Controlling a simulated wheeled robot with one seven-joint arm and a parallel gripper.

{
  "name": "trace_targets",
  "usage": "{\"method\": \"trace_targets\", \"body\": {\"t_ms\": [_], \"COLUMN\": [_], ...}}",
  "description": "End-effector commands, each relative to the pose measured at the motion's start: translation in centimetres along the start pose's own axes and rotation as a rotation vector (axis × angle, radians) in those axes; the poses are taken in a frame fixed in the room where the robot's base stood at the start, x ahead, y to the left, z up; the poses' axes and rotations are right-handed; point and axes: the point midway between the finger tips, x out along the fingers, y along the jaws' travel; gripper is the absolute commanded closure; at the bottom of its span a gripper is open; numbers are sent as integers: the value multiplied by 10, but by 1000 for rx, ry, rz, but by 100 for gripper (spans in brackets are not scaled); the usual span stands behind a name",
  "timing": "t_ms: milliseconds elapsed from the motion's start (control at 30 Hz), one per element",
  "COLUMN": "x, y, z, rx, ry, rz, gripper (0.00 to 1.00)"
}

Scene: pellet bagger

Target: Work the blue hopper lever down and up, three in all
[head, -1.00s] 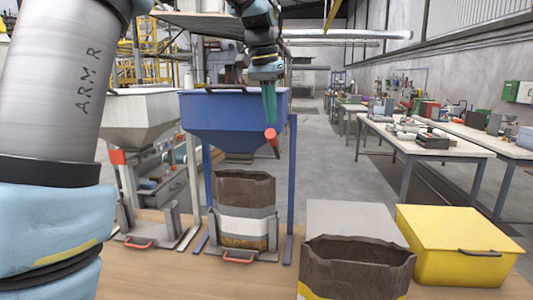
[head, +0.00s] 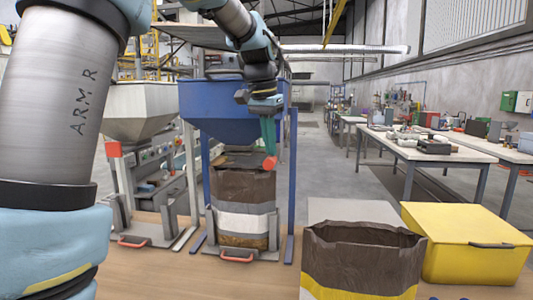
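The blue hopper (head: 225,100) stands left of centre in the head view. The red end of its lever (head: 270,162) shows below the hopper's right side, beside an open-topped brown bag (head: 243,190) with a white band. My gripper (head: 268,150) reaches down in front of the hopper's right side. Its teal fingers are close together, with their tips just above or touching the lever's red end. No gap shows between the fingers. The rest of the lever is largely hidden.
A pale hopper (head: 140,108) with a red-ended lever (head: 113,149) stands to the left. Another open brown bag (head: 362,260) and a yellow lidded bin (head: 470,245) stand at the front right. Blue posts (head: 292,190) flank the bag under the blue hopper.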

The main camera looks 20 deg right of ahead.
Motion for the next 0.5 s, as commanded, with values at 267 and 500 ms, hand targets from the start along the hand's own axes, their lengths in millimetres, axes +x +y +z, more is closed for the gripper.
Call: {"method": "trace_targets", "body": {"t_ms": [267,500], "x": [41,72], "y": [2,4], "z": [12,21], "rx": [0,1], "ry": [-1,-2], "rz": [1,1], "gripper": [100,100]}}
